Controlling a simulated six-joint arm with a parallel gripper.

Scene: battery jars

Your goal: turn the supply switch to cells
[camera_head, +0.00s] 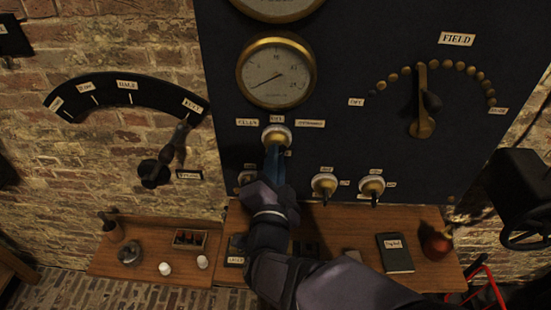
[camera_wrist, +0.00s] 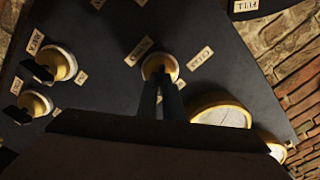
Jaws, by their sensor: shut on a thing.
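The supply switch (camera_head: 277,133) is a round knob with a pale and brass rim on the dark panel. A "CELLS" label (camera_head: 247,122) is at its upper left, a small label (camera_head: 277,118) is above it and another label (camera_head: 310,123) is at its upper right. My gripper (camera_head: 274,152) reaches up to the switch from below and is shut on its handle. In the wrist view the two fingers (camera_wrist: 167,88) meet at the switch (camera_wrist: 159,65), with the "CELLS" label (camera_wrist: 201,59) to its right. The fingers hide the handle, so I cannot tell where it points.
Two similar switches, one (camera_head: 325,184) and another (camera_head: 372,186), are at the lower right of my gripper. A brass gauge (camera_head: 277,73) is above. A wooden shelf (camera_head: 430,272) below holds a dark notebook (camera_head: 395,252). A lever (camera_head: 180,142) is at the left.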

